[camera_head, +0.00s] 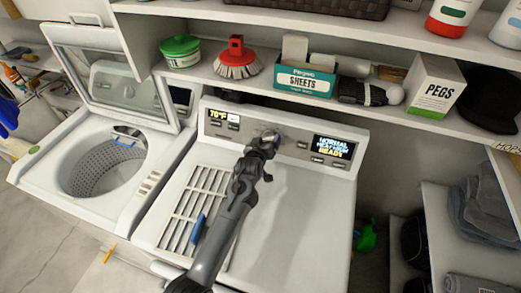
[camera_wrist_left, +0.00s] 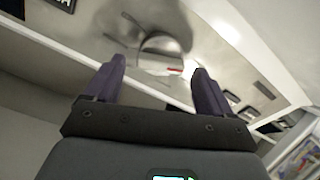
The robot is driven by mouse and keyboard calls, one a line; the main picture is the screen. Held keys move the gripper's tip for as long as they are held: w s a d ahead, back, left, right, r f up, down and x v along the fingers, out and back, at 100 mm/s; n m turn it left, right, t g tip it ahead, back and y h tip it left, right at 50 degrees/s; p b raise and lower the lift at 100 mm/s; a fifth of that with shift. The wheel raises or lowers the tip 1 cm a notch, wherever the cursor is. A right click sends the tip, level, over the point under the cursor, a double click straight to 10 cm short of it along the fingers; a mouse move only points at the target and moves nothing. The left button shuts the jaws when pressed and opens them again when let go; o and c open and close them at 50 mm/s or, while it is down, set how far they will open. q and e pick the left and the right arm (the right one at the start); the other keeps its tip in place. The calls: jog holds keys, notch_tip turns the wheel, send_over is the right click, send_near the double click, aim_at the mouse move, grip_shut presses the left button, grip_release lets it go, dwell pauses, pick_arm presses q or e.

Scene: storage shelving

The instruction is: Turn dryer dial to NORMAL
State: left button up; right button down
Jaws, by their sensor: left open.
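The dryer (camera_head: 300,205) stands in the middle of the head view, with a grey control panel along its back. The round silver dial (camera_wrist_left: 160,45) shows in the left wrist view, with a red mark on its lower part. My left gripper (camera_head: 265,138) is at the panel in the head view and hides most of the dial. In the left wrist view its two dark fingers (camera_wrist_left: 159,70) are open, with the dial ahead and between the tips. I cannot tell whether they touch it. The dryer display (camera_head: 333,147) shows NORMAL at its top and READY at its bottom.
An open-lidded washer (camera_head: 120,150) stands to the left. A shelf above the dryer holds a SHEETS box (camera_head: 305,82), a red brush (camera_head: 237,60), a green-lidded tub (camera_head: 181,50) and a PEGS box (camera_head: 430,88). A slatted rack (camera_head: 190,205) lies on the dryer top.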

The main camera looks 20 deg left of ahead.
pick_arm(q)
jog(key=a+b+v, duration=0.1)
jog(key=v, duration=0.8)
jog(key=shift+s+d+r, duration=0.15)
jog(key=shift+s+d, duration=0.25)
jog(key=shift+d, duration=0.1)
